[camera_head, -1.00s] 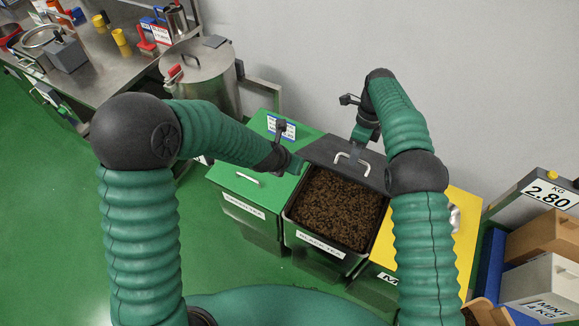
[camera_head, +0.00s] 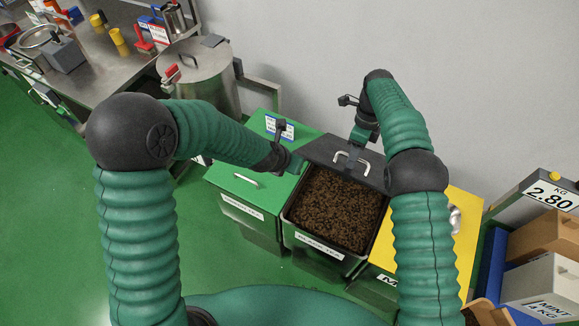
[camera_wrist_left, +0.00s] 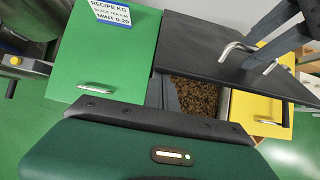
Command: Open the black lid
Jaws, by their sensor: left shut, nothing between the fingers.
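The black lid (camera_head: 322,149) lies behind the opening of the middle bin, labelled black tea (camera_head: 320,247), and leaves most of the dark loose tea (camera_head: 337,210) uncovered. Its metal handle (camera_head: 351,160) points up; the lid also shows in the left wrist view (camera_wrist_left: 205,45). My left gripper (camera_head: 298,163) is shut and empty, near the left edge of the black lid, beside the green lid.
A green-lidded bin (camera_head: 232,184) stands on the left and a yellow-lidded one (camera_head: 465,203) on the right. A wall is close behind. A steel pot (camera_head: 197,72) stands at back left. A scale display (camera_head: 550,194) and boxes (camera_head: 545,236) are at the right.

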